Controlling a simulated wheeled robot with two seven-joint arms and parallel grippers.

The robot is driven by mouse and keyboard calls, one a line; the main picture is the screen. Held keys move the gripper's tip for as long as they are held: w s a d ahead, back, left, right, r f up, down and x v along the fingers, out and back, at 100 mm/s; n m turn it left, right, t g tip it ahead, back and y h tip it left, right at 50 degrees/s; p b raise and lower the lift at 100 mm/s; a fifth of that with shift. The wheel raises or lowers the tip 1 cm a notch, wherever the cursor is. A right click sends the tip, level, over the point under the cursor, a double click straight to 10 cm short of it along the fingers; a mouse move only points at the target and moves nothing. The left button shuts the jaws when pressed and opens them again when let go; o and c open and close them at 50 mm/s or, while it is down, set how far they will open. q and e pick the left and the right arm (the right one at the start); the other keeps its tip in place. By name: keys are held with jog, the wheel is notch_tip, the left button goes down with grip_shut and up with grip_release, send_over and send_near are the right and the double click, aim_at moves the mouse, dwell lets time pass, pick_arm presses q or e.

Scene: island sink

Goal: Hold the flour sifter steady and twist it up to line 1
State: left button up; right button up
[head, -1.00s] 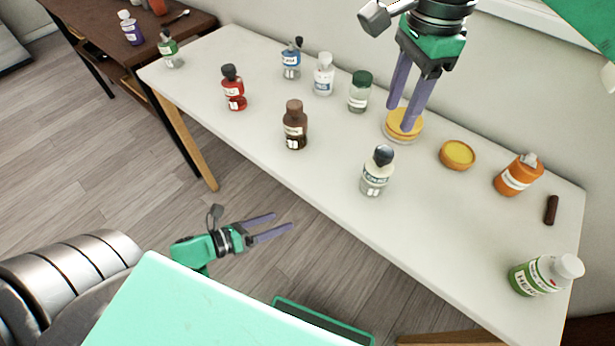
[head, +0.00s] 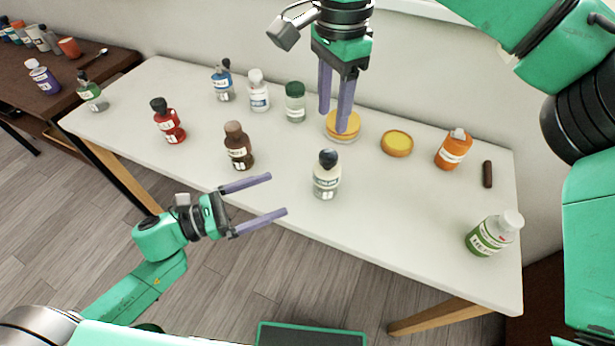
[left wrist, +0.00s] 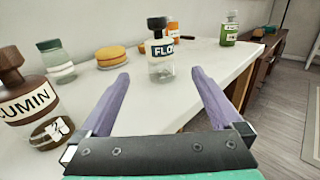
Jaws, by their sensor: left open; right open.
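The flour sifter (head: 326,178) is a small upright bottle with a dark cap and a label, standing near the table's front edge. In the left wrist view it (left wrist: 161,68) shows part of the word "FLOUR" and a clear lower body. Its twist lines cannot be read. My left gripper (head: 278,195) is open and empty, to the left of the sifter, with its fingers pointing at it but apart from it.
A brown cumin bottle (head: 238,150) stands left of the sifter. Several bottles line the table's back left. The white table (head: 400,220) is clear right of the sifter.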

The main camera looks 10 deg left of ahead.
aim_at(314, 179)
pick_arm(q)
jog(key=x, duration=1.3)
jog(key=shift+w+d, duration=0.2)
jog(key=shift+d, duration=0.1)
jog(key=c, duration=1.5)
jog(key=shift+o, duration=0.2)
